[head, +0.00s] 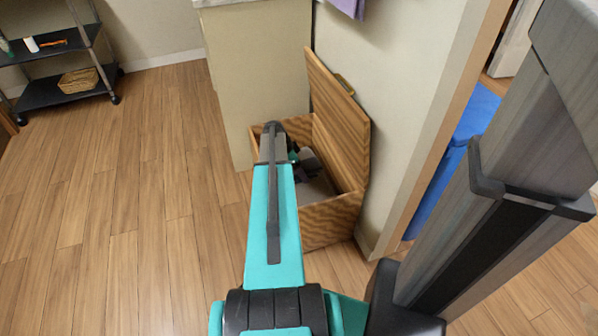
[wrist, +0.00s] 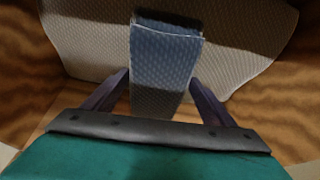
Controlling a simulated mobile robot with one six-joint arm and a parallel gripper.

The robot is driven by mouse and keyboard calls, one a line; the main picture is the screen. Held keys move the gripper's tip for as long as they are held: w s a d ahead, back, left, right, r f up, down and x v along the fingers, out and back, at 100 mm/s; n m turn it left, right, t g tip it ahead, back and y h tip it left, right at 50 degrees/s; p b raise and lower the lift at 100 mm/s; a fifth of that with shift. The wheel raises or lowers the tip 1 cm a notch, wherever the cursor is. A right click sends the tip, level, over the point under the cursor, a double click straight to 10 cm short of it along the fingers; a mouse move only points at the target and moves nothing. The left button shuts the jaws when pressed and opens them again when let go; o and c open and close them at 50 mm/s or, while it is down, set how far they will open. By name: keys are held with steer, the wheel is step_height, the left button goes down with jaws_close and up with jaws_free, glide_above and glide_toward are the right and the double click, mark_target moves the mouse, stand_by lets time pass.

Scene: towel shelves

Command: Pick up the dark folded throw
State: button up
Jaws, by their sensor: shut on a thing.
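The dark folded throw (wrist: 166,50) is a blue, patterned, folded cloth in the middle of the wrist view. My gripper (wrist: 160,80) has one finger against each side of it and is shut on it. The throw's lower part is shaded between the fingers. A pale patterned cloth (wrist: 85,45) lies behind and under it. In the head view, my arm reaches into an open wooden chest (head: 333,222), and my fingers are mostly hidden there. Small dark and teal shapes show inside beside my arm; I cannot tell which is the throw.
The chest's lid (head: 338,125) stands open on the right, near the wall. A beige cabinet (head: 255,75) stands behind the chest. A dark shelf cart (head: 60,92) with a wicker basket (head: 78,80) is at the far left. Wooden floor (head: 130,200) is clear on the left.

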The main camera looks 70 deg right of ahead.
step_height(320, 180, up, 8)
steer(key=shift+f+p, duration=0.15)
steer(key=shift+p, duration=0.85)
